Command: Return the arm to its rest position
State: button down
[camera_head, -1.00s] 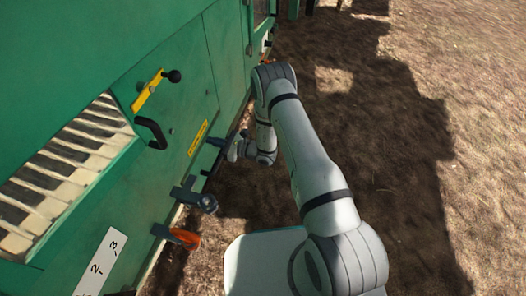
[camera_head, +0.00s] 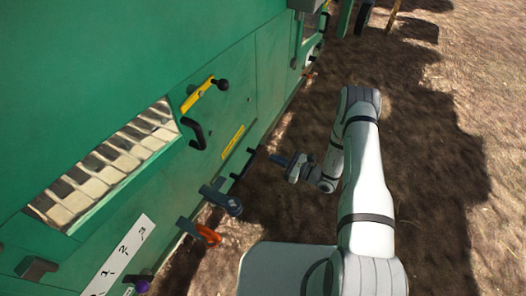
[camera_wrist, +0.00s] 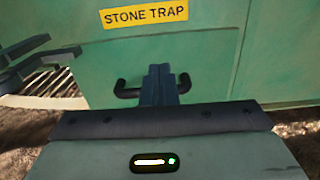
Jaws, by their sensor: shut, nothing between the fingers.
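My gripper (camera_head: 279,159) is at the end of my bent arm, low beside the green machine (camera_head: 255,90) in the head view. Its fingers point left toward the machine's lower edge, with a gap between. In the wrist view my gripper (camera_wrist: 159,72) has its two dark fingers together, with nothing held. Behind the fingers is a dark handle (camera_wrist: 126,90) on the green panel, under a yellow "STONE TRAP" label (camera_wrist: 144,15). The fingers hide the handle's middle.
A yellow lever (camera_head: 197,95), a black handle (camera_head: 195,133), a grey lever (camera_head: 222,201) and an orange piece (camera_head: 208,234) stick out from the machine. Shaded bare ground (camera_head: 425,190) lies open to the right.

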jog(key=shift+v, duration=0.75)
jog(key=s+r+n+g+h+p, duration=0.25)
jog(key=r+n+g+p, duration=0.35)
jog(key=r, duration=1.3)
jog(key=s+r+n+g+h+p, duration=0.1)
jog(key=s+r+n+g+p, duration=0.5)
jog(key=r, duration=1.3)
jog(key=s+d+r+n+t+h+p, duration=0.2)
jog(key=r+p, duration=0.4)
jog(key=r, duration=0.5)
jog(key=s+d+r+n+t+h+p, duration=0.3)
jog(key=s+d+r+n+h+p, duration=0.2)
jog(key=r, duration=0.7)
jog(key=s+d+r+n+t+h+p, duration=0.2)
jog(key=s+d+r+h+p, duration=0.4)
jog(key=r, duration=0.6)
jog(key=shift+s+d+n+t+p, duration=0.45)
jog(key=shift+d+n+p, duration=0.3)
jog(key=shift+p, duration=0.3)
jog(key=shift+a, duration=0.2)
